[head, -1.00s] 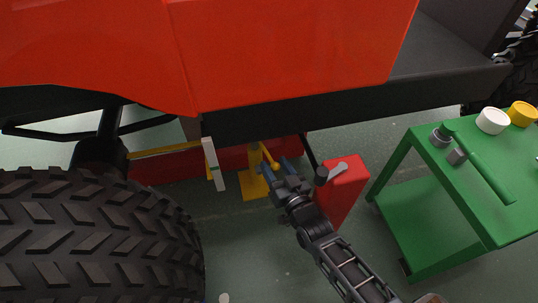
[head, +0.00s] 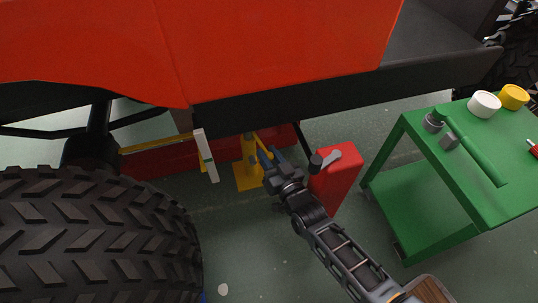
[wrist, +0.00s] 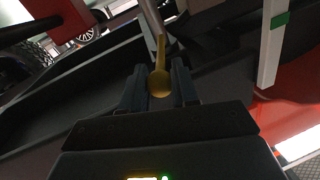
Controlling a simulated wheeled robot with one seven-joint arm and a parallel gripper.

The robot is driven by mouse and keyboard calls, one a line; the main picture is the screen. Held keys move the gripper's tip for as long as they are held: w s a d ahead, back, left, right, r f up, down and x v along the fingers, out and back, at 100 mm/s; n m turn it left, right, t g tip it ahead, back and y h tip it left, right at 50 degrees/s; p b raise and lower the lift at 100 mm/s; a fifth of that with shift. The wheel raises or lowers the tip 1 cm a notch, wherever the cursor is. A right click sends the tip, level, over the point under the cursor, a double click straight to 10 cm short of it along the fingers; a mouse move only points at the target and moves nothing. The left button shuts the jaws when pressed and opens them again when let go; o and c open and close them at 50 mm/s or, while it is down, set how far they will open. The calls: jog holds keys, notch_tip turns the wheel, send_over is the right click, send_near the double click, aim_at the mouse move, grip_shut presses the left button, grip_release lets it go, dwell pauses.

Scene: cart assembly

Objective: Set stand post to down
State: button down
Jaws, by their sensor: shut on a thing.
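The stand post (head: 250,160) is a yellow upright on a flat yellow base plate, standing on the floor under the dark frame of the cart (head: 290,105). A yellow handle with a rounded end sticks out from the post. My gripper (head: 265,160) comes in from the lower right and is shut on this handle. In the wrist view the handle's round end (wrist: 160,82) sits between the two dark fingers, with a grey rod rising above it. The top of the post is hidden behind the cart's frame.
A red box with a lever (head: 337,178) stands just right of my gripper. A green table (head: 470,200) with a hammer and caps is farther right. A large tyre (head: 90,235) fills the lower left. A white bar (head: 205,155) hangs left of the post.

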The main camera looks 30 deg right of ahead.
jog(key=shift+f, duration=2.45)
jog(key=c, duration=0.9)
grip_release()
jog(key=shift+f, duration=0.1)
jog(key=shift+c, duration=0.2)
jog(key=shift+o, duration=0.2)
jog(key=s+p, duration=0.2)
jog(key=s, duration=0.6)
jog(key=shift+p, duration=0.4)
